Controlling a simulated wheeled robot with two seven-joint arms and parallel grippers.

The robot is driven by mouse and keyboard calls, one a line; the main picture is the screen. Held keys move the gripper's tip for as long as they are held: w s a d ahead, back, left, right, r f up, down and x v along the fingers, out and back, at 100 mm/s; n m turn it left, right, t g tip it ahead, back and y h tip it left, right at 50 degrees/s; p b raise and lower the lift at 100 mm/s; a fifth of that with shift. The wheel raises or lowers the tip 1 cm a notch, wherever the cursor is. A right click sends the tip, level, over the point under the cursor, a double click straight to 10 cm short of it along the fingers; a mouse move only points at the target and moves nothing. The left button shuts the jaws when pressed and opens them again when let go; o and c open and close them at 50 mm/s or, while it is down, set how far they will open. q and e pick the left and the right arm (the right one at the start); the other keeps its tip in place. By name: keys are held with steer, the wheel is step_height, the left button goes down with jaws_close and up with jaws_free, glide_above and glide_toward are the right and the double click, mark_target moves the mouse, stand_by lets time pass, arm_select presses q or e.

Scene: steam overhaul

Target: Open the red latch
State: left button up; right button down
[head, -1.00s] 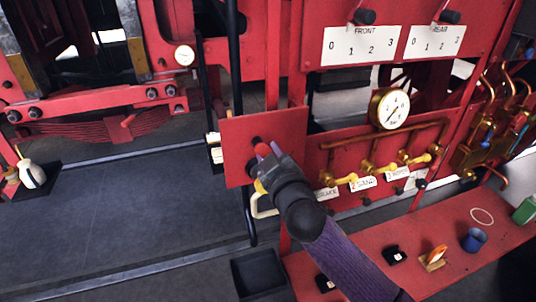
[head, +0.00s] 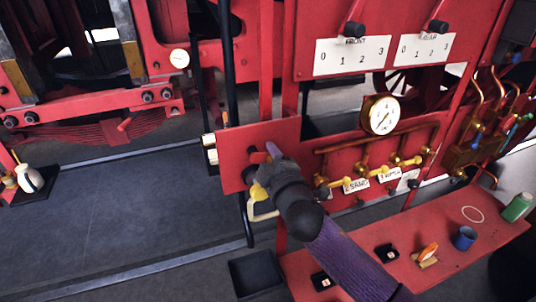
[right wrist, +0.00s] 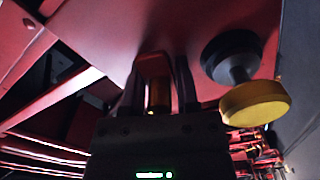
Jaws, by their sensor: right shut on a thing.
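The red panel (head: 232,143) stands upright in the middle of the head view. My right gripper (head: 271,154) is in front of it, its arm coming up from the lower right. In the right wrist view my right gripper's two dark fingers (right wrist: 157,88) are closed on the red latch (right wrist: 154,65), an upright red-orange piece with a brass-coloured part below. The latch's base and the finger contact are partly hidden in shadow. A yellow round knob (right wrist: 255,103) on a black stem is right of the fingers and apart from them. My left gripper is not in view.
A pressure gauge (head: 381,115) and brass valves lie to the right on the red frame. Below is a red bench (head: 350,262) with a blue cup (head: 465,238) and small items. A black tray (head: 256,273) is on the floor.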

steer(key=shift+r+n, duration=0.35)
steer(key=shift+n, duration=0.15)
steer(key=c, duration=0.5)
jaws_free()
steer(key=shift+d+f, duration=0.1)
steer(key=shift+f, duration=0.05)
steer(key=shift+c, duration=0.2)
steer(key=shift+s+d+f, duration=0.1)
steer(key=shift+s+d, duration=0.05)
steer(key=shift+s, duration=0.25)
steer(key=v, duration=0.9)
steer(key=shift+b, duration=0.35)
